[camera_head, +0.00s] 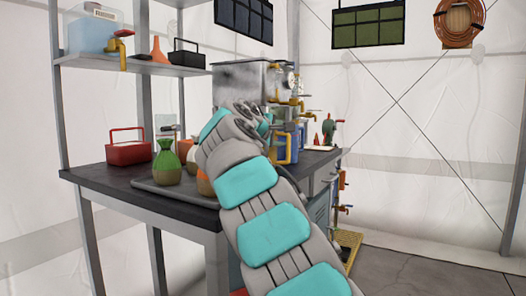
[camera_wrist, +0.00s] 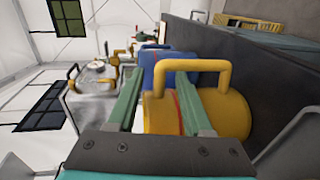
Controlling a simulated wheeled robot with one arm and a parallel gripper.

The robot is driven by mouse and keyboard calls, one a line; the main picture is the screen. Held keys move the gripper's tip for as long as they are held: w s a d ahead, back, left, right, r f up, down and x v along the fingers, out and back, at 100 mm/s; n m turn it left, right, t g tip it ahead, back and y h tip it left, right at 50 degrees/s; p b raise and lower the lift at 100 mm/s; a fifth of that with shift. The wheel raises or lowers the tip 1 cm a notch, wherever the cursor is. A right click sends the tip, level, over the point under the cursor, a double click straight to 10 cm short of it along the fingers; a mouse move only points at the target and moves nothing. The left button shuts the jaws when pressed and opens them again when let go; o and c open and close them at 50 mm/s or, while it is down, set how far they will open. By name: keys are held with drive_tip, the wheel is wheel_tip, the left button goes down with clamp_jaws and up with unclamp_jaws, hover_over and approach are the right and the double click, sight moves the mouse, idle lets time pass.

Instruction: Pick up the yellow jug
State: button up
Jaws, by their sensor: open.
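The yellow jug (camera_wrist: 230,115) fills the middle right of the wrist view, with a looped yellow handle (camera_wrist: 195,66) and a thin red line on its body. My gripper (camera_wrist: 161,83) is open, with one green finger left of the jug and the other in front of its body. One end of the handle shows between the fingers; I cannot tell whether they touch it. In the head view a yellow handle (camera_head: 285,148) shows just right of my gripper (camera_head: 264,122); my arm hides much of that area.
A blue jug (camera_wrist: 172,62) stands close behind the yellow one. A metal tank (camera_head: 243,82) with gauges and taps stands on the dark bench (camera_head: 110,184). A green bottle (camera_head: 167,162) on a tray and a red toolbox (camera_head: 128,151) are left of my arm.

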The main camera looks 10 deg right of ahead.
drive_tip(key=shift+c, duration=0.2)
clamp_jaws()
idle(0.4)
